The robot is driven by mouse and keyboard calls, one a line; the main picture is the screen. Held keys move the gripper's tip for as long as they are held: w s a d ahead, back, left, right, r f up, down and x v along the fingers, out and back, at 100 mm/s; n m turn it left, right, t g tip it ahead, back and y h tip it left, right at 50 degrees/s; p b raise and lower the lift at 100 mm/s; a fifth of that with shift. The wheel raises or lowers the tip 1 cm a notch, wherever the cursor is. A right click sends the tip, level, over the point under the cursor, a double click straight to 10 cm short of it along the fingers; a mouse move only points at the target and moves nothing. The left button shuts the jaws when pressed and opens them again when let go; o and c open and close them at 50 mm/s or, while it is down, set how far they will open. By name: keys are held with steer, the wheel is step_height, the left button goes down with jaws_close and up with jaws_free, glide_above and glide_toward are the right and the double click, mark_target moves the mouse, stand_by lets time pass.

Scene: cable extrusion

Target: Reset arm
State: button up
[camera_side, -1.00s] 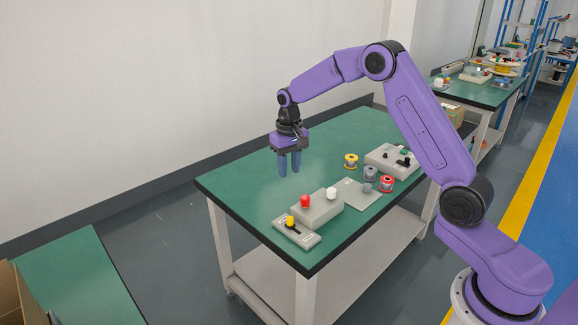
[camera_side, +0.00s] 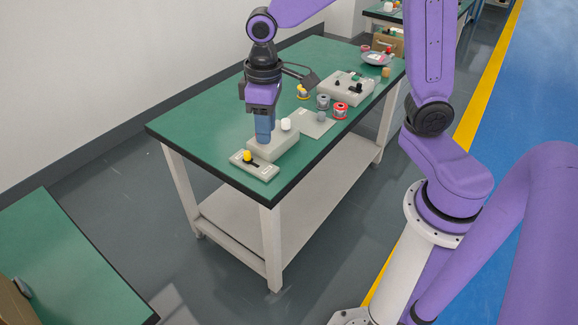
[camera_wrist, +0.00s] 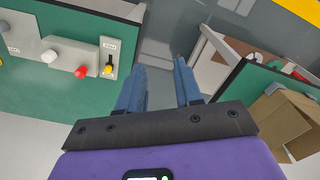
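My gripper (camera_side: 265,136) points down in the side view, in front of the grey button box (camera_side: 285,143) on the green table. Its blue fingers overlap there and hide the box's red button. In the wrist view my gripper (camera_wrist: 159,68) has its two fingers apart, with only grey floor seen between them. The red button (camera_wrist: 81,72), white button (camera_wrist: 48,57) and yellow-knobbed slider panel (camera_wrist: 109,56) lie left of the fingers in that view. Nothing is held.
An open cardboard box (camera_wrist: 283,120) is at the right in the wrist view. The table's left part is clear.

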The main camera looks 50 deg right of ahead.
steer(key=s+d+n, duration=0.2)
steer(key=s+n, duration=0.1)
steer(key=s, duration=0.7)
steer(key=s+d+n, duration=0.2)
steer(key=s+n, duration=0.2)
steer(key=s, duration=0.6)
steer(key=shift+s+d, duration=0.15)
steer(key=shift+s, duration=0.1)
